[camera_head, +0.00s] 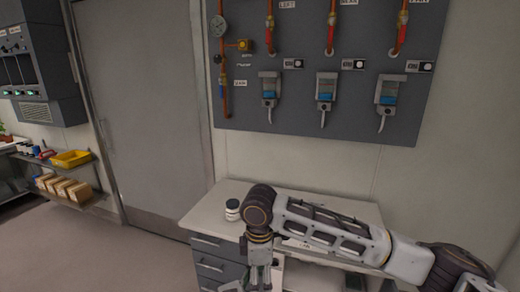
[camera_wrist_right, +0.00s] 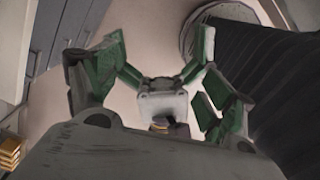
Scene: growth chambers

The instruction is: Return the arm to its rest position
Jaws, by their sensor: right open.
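My right arm (camera_head: 330,232) comes in from the right across the front of the white bench. It bends down at the elbow, and my right gripper (camera_head: 258,279) hangs at the bottom edge, partly cut off, in front of the grey drawers. In the right wrist view my right gripper (camera_wrist_right: 160,70) has its green-padded fingers spread apart with nothing between them. My left gripper is not in view.
The bench (camera_head: 205,208) carries a small white jar with a dark lid (camera_head: 232,210). Grey drawers (camera_head: 215,267) sit under it. A valve panel (camera_head: 300,105) hangs above. A grey door (camera_head: 145,110), a yellow tray (camera_head: 71,158) and cardboard boxes (camera_head: 72,191) are at left. Floor (camera_head: 110,255) is clear.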

